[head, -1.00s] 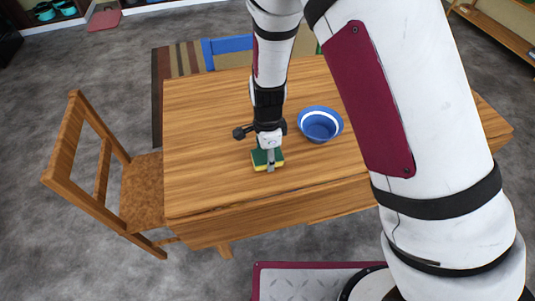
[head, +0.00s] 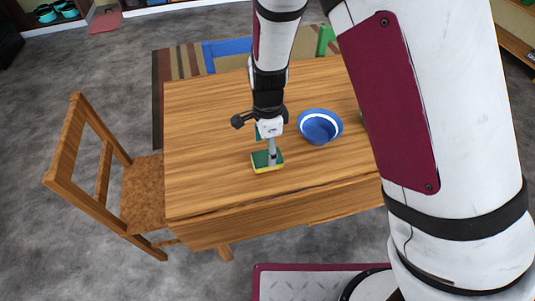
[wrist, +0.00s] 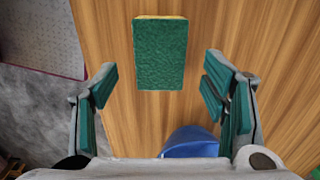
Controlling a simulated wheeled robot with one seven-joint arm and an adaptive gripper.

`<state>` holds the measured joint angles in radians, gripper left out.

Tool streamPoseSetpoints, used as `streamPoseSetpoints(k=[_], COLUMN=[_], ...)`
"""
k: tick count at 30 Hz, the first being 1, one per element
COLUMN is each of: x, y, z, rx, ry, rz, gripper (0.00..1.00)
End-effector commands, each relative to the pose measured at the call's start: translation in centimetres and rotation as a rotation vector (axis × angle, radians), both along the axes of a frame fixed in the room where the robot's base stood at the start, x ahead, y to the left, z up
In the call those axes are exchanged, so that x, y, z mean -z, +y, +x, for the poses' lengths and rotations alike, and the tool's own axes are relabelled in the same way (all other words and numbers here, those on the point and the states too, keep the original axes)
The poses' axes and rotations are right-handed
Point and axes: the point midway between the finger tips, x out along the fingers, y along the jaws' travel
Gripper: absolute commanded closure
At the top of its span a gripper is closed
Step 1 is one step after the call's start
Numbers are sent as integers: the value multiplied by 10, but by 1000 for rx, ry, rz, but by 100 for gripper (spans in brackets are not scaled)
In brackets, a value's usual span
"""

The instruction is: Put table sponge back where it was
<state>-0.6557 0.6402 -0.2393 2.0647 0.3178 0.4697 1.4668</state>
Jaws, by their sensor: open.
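The sponge (head: 266,162), green on top with a yellow lower layer, lies flat on the wooden table (head: 215,120), near its front edge. In the wrist view the sponge (wrist: 160,52) lies beyond the fingertips, centred between them. My gripper (head: 270,150) is directly above the sponge in the head view and hides part of it. In the wrist view my gripper (wrist: 158,90) has its green-padded fingers spread wide, with nothing between them.
A blue bowl (head: 320,127) with a white band stands on the table right of the sponge; it also shows in the wrist view (wrist: 190,142). A wooden chair (head: 105,170) is at the table's left side. The table's left part is clear.

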Motion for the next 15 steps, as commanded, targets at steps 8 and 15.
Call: streamPoseSetpoints(k=[8, 15], x=[-53, -69], y=[1, 0], z=[0, 0], rx=[-1, 1], ry=[-3, 0], rz=[2, 0], gripper=[32, 32])
